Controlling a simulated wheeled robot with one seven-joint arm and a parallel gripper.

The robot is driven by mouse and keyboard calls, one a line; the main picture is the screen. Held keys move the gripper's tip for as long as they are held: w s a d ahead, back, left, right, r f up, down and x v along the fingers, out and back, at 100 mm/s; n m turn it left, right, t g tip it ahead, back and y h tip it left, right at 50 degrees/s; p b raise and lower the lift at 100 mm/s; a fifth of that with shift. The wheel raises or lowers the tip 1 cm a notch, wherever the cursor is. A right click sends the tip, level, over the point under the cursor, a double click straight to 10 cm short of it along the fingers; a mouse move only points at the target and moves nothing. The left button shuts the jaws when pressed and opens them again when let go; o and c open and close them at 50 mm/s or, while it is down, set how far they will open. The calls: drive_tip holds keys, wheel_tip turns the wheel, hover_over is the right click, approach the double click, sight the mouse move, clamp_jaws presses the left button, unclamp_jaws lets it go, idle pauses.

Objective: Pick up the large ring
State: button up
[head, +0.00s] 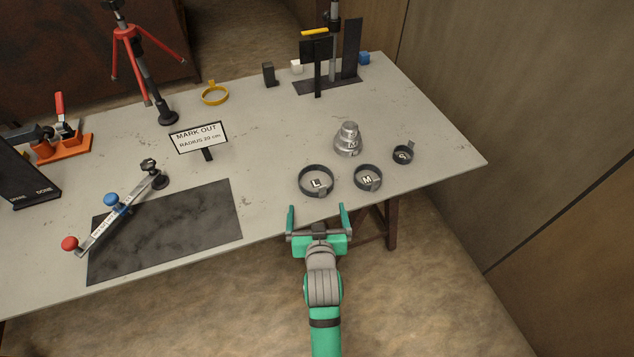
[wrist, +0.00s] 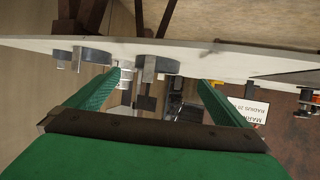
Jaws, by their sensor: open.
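The large ring (head: 312,194), a dark grey band with a tab and an "L" tag inside it, lies flat near the front edge of the table. My gripper (head: 317,208) is open and empty, just in front of this ring, its two green fingers pointing toward it. The wrist view appears upside down. There the large ring (wrist: 167,64) shows between the fingertips and ahead of them, apart from both. Part of its far side is hidden in that view.
A medium ring (head: 368,187) marked "M" and a small ring (head: 403,162) lie to the right. A stepped metal cone (head: 347,145) stands behind. A dark plate (head: 165,232) lies left, with a sign (head: 199,138) behind it. The table edge (head: 262,241) is close.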

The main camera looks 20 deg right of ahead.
sight(316, 190)
drive_tip(key=shift+w+d+r, duration=0.4)
drive_tip(key=shift+w, duration=0.3)
drive_tip(key=x, duration=1)
drive_tip(key=shift+w+f, duration=0.1)
drive_tip(key=shift+w, duration=0.2)
drive_tip(key=c, duration=1.2)
